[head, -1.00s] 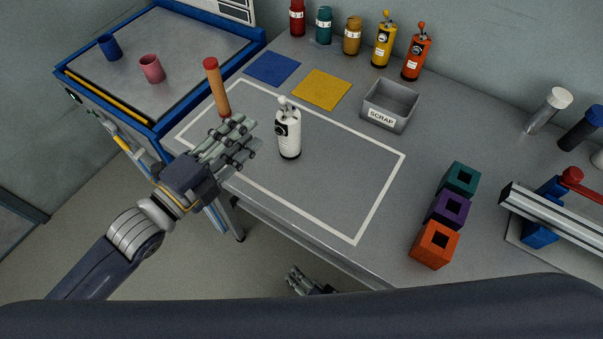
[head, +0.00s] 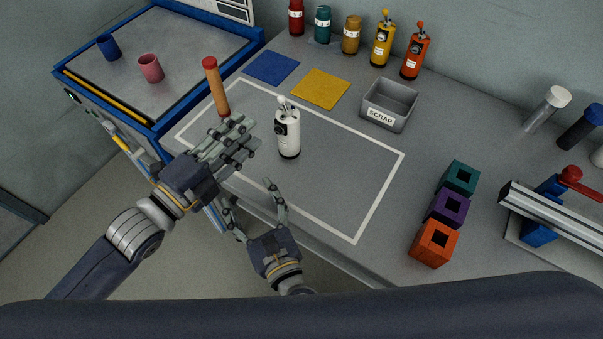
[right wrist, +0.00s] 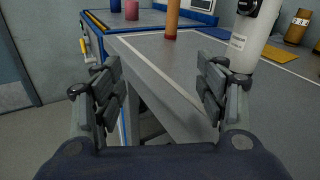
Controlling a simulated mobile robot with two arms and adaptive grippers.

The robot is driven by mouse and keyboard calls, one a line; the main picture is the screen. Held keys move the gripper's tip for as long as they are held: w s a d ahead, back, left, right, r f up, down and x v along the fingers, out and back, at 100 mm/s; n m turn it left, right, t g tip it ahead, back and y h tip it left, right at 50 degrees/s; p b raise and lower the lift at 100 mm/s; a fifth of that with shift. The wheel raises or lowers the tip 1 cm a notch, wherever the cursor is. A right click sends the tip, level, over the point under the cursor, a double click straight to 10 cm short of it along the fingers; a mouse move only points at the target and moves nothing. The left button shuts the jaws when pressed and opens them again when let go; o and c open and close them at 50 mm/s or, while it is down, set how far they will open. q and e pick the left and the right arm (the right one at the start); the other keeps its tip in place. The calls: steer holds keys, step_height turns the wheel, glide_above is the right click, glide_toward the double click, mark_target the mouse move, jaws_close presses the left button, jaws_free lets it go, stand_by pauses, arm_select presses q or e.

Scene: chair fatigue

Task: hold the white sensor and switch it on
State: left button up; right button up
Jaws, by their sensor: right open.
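The white sensor (head: 288,138) stands upright inside the white outline on the grey table. It has a black round dial on its side and a small white lever on top. My left gripper (head: 250,131) is just left of it, fingers pointing toward it, apart from it; its finger gap is not clear from this angle. My right gripper (head: 248,191) is open and empty at the table's front edge, nearer to me than the sensor. In the right wrist view the sensor (right wrist: 252,38) shows beyond the right finger, its top cut off, not between the fingers (right wrist: 152,72).
An orange stick (head: 218,88) with a red top stands behind my left gripper. A grey scrap bin (head: 407,106), yellow sensor (head: 383,42) and orange sensor (head: 415,55) stand at the back. Several coloured blocks (head: 435,244) stand right. The outlined area right of the white sensor is clear.

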mark_target(292, 145)
steer(key=w+d+m+h, duration=0.1)
steer(key=d, duration=0.2)
steer(key=w+d+r+m+t+h, duration=0.1)
steer(key=w+d, duration=0.1)
steer(key=d, duration=0.2)
steer(key=w+d+r+m+h, duration=0.1)
steer(key=d, duration=0.2)
steer(key=shift+w+d+m+t, duration=0.15)
steer(key=shift+w+m+t, duration=0.05)
steer(key=shift+m+t, duration=0.2)
steer(key=shift+w+d, duration=0.1)
steer(key=shift+w, duration=0.3)
steer(key=x, duration=1)
